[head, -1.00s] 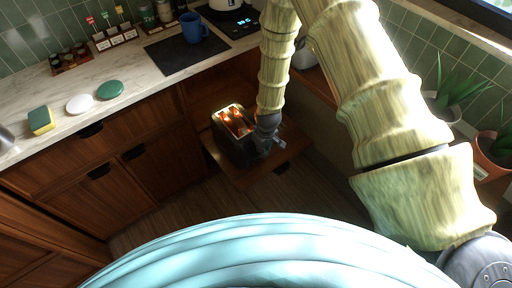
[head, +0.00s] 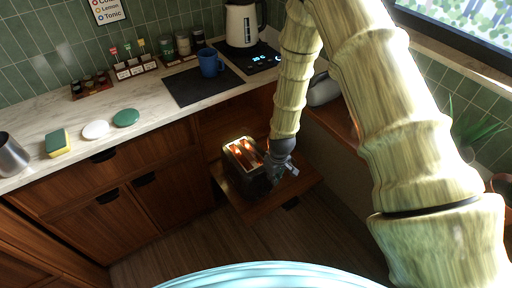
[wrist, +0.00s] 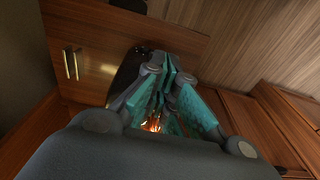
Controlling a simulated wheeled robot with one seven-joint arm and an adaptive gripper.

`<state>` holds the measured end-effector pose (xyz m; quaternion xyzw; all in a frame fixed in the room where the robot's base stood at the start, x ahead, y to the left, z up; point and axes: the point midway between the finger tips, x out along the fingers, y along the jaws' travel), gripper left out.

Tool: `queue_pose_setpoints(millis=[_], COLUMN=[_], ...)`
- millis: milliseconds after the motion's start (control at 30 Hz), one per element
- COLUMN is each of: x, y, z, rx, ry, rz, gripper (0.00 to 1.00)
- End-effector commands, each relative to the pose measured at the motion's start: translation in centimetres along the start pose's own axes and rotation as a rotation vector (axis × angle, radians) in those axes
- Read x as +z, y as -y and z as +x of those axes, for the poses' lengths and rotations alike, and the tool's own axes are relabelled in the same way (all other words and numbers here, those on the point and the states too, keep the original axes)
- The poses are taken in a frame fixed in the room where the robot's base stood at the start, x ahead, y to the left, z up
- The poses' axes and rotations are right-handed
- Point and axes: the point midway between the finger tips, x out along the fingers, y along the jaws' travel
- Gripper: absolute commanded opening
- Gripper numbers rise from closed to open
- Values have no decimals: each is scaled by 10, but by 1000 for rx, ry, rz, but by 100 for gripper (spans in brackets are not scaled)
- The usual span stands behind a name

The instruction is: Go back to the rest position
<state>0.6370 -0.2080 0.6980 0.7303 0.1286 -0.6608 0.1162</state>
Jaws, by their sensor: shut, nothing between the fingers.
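My gripper (head: 284,176) is at the right side of the toaster, low over the wooden pull-out shelf, in the head view. In the wrist view its teal-padded fingers (wrist: 165,78) are together and hold nothing. The dark toaster (head: 236,175) stands on the shelf with its slots glowing orange. In the wrist view the toaster's dark body (wrist: 128,72) and a bit of orange glow show behind and between the fingers. Whether the gripper touches the toaster cannot be told.
The pull-out shelf (head: 262,211) juts out below the marble counter (head: 68,116). On the counter are a sponge (head: 57,143), two round discs, a blue mug (head: 210,63) on a black mat and a kettle (head: 243,24). A potted plant (head: 470,140) stands at the right. The floor in front is clear.

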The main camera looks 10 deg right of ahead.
Motion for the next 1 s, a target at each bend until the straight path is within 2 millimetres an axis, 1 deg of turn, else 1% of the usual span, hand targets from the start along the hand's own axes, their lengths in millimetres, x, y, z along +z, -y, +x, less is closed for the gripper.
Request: queue_pose_setpoints(millis=[133, 200, 267, 333, 367, 467, 500, 567, 600, 667, 700, 800, 900, 967, 1000], x=[0, 5, 16, 37, 49, 100, 122, 155, 177, 209, 229, 272, 300, 311, 316], y=[0, 1, 4, 10, 13, 27, 33, 42, 49, 58, 64, 78, 88, 91, 93], z=[0, 3, 8, 16, 21, 36, 41, 46, 49, 49, 48, 44, 37, 34, 32], rx=[0, 0, -1, -1, -1, 0, 1, 3, 4, 6, 7, 9, 10, 11, 11], ry=[0, 3, 9, 17, 22, 40, 47, 56, 63, 72, 78, 89, 96, 96, 98], rz=[0, 4, 14, 37, 50, 106, 132, 170, 196, 234, 259, 314, 353, 371, 378], gripper=[0, 0, 0, 0, 0, 0, 0, 0, 0, 0, 0, 0, 0, 0, 7])
